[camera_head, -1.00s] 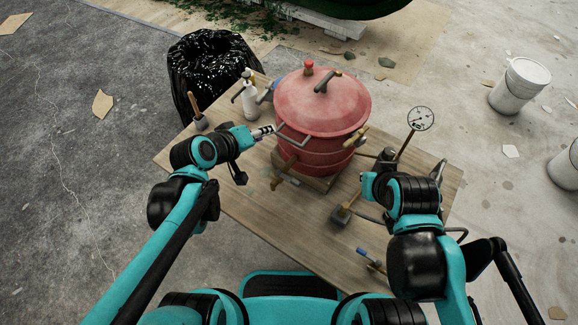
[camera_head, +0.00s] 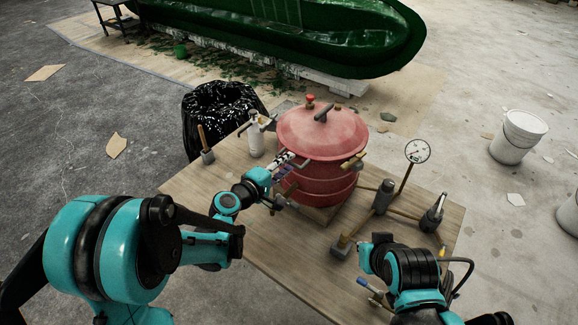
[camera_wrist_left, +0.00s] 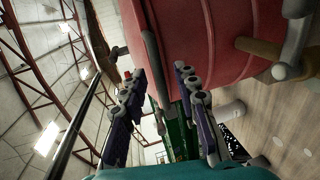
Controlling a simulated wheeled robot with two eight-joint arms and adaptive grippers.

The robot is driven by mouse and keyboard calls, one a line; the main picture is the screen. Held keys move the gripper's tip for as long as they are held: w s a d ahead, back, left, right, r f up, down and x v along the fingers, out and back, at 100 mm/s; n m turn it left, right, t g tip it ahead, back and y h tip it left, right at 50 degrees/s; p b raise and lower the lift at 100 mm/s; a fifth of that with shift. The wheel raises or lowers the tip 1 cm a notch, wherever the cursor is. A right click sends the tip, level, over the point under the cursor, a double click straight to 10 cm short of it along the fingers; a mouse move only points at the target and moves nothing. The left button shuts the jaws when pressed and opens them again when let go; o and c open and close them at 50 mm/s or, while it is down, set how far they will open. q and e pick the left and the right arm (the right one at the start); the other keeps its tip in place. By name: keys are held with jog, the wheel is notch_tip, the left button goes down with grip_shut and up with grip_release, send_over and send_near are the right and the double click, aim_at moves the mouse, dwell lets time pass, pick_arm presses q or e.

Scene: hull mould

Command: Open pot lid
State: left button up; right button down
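The red pot (camera_head: 318,182) stands on the wooden table with its round red lid (camera_head: 345,132) seated on top. The lid bears a dark handle (camera_head: 324,113) and a red-topped valve (camera_head: 310,101). My left gripper (camera_head: 284,164) is at the pot's left side, just below the lid rim. In the left wrist view its two purple-grey fingers (camera_wrist_left: 157,90) are spread beside the pot wall (camera_wrist_left: 205,35). A dark bar (camera_wrist_left: 155,65) on the pot's side shows between them; I cannot tell if they touch it. My right gripper (camera_head: 364,258) is low at the table's front right, its fingers unclear.
A pressure gauge (camera_head: 417,151) on a pipe stands right of the pot. A white bottle (camera_head: 255,140) and a brush (camera_head: 205,145) are at the table's left. A black bin bag (camera_head: 215,112) is behind. White buckets (camera_head: 518,136) stand on the floor at right.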

pick_arm(q)
jog(key=shift+x, duration=0.9)
grip_shut()
jog(key=shift+r, duration=0.15)
